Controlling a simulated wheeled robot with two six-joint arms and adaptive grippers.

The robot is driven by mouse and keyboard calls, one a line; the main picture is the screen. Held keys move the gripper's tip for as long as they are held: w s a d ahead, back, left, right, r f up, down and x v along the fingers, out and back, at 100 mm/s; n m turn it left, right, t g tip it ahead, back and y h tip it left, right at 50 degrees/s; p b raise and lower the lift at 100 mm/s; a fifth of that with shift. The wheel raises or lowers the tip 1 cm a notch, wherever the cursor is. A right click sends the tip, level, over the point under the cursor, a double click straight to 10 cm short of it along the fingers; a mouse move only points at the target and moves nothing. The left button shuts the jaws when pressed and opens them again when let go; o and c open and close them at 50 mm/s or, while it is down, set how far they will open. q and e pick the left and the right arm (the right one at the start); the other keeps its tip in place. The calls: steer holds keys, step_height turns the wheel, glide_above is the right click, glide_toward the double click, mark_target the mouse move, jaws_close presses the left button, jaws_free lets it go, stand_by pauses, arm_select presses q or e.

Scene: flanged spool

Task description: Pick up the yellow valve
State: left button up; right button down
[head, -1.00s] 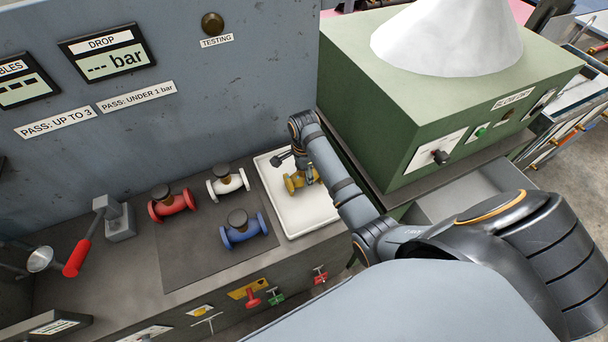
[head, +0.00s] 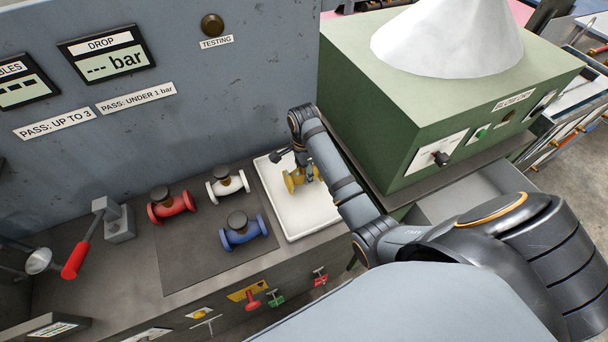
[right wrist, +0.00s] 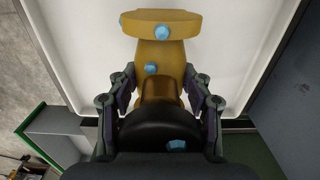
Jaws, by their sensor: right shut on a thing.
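The yellow valve (head: 292,181) is at the white tray (head: 312,224), partly hidden behind my right gripper (head: 303,170) in the head view. In the right wrist view the valve (right wrist: 160,55) shows its flange with blue bolts at the top and a dark part near the gripper. My right gripper (right wrist: 160,95) is shut on the valve's body, one finger on each side. I cannot tell whether the valve touches the tray. My left gripper is not in view.
A red valve (head: 171,206), a white valve (head: 227,184) and a blue valve (head: 242,232) stand on the dark mat (head: 190,255) left of the tray. A green box (head: 440,110) stands to the right. A grey panel rises behind.

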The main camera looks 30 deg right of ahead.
steer(key=s+r+p, duration=0.8)
steer(key=s+r, duration=0.2)
steer(key=s, duration=0.4)
steer(key=shift+a+r, duration=0.35)
steer(key=shift+a, duration=0.05)
